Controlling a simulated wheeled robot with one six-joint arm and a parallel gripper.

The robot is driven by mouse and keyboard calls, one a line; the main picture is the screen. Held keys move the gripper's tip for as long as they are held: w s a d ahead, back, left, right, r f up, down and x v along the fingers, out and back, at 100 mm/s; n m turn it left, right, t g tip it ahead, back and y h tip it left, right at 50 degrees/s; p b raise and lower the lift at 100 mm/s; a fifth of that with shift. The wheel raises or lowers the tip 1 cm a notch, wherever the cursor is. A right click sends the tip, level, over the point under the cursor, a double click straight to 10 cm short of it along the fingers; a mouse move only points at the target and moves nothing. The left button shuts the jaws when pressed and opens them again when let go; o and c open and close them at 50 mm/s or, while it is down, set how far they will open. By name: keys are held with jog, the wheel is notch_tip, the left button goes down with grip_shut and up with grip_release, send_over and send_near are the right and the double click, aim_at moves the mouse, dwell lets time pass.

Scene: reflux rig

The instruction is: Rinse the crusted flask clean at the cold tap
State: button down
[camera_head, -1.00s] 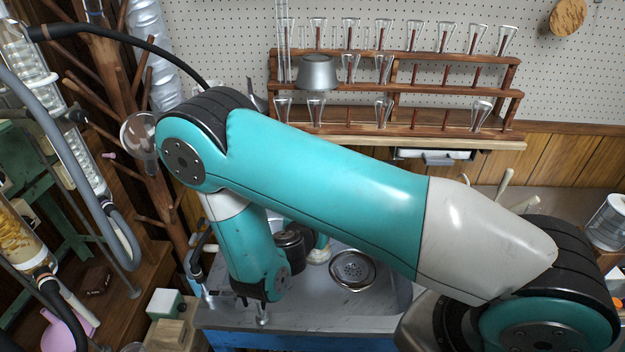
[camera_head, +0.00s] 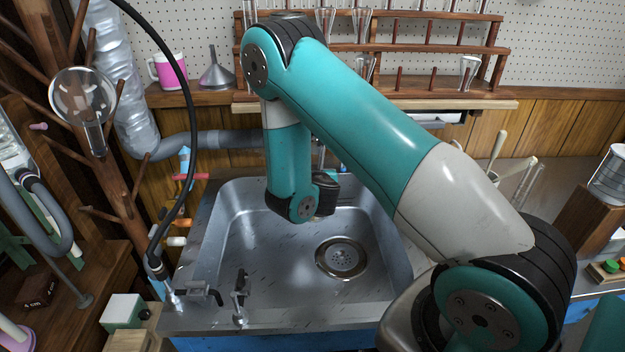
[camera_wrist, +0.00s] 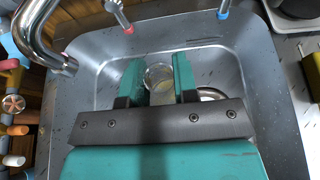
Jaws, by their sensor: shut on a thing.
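In the wrist view my gripper (camera_wrist: 159,70) is shut on a clear glass flask (camera_wrist: 160,86), seen from above between the two teal fingers. A yellowish-brown tint shows inside it. The flask is over the sink basin (camera_wrist: 88,85). The cold tap's blue-marked handle (camera_wrist: 223,14) is at the top right, and the red-marked handle (camera_wrist: 129,29) is left of it. The curved chrome spout (camera_wrist: 45,42) is at the upper left, apart from the flask. No water is seen running. In the head view my arm hides the fingers and flask.
The sink (camera_head: 240,240) has a round drain (camera_head: 341,258). Small bench taps (camera_head: 240,290) stand on its front left edge. A peg rack with a round glass flask (camera_head: 83,97) is at the left. Shelves with glassware (camera_head: 468,72) are behind. The right part of the basin is clear.

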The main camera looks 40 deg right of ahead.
notch_tip(320, 180, down, 17)
jog(key=b, duration=1.6)
jog(key=w+a+p, duration=0.1)
jog(key=w+a, duration=0.5)
jog(key=w, duration=0.1)
jog(key=shift+w+a+f, duration=0.15)
jog(key=shift+w+a, duration=0.1)
jog(key=shift+a, duration=0.05)
jog(key=shift+f, duration=0.15)
jog(key=c, duration=0.8)
grip_release()
